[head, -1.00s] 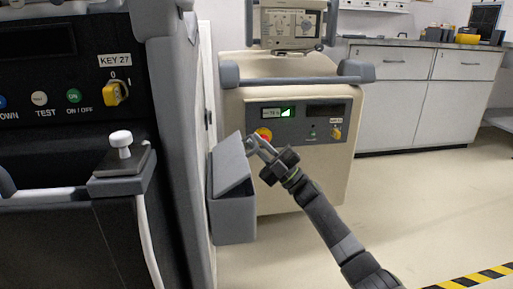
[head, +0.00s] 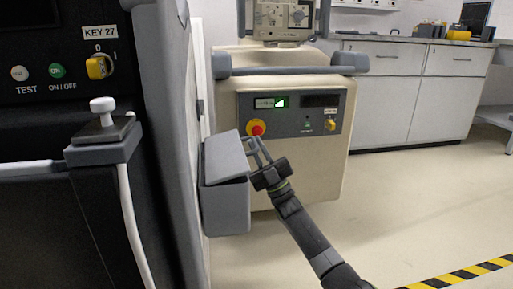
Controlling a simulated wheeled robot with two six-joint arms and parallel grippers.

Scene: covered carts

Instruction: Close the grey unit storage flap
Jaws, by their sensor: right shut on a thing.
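The grey storage flap (head: 226,158) is the lid of a grey box (head: 226,208) fixed low on the side of the large grey unit (head: 172,130). The flap is tilted, sloping down from its raised upper edge towards the box's rim. How much gap is left under it is hard to tell. My right gripper (head: 252,149) reaches in from the lower right, its fingers at the flap's right edge. It is shut on the flap there, though the exact contact is small in the picture. My left gripper is not in view.
A beige cart (head: 290,175) with a red button and a grey handle bar (head: 290,70) stands just behind the box. White cabinets (head: 400,90) line the back wall. The floor at right is clear, with a yellow-black stripe (head: 460,275) in front.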

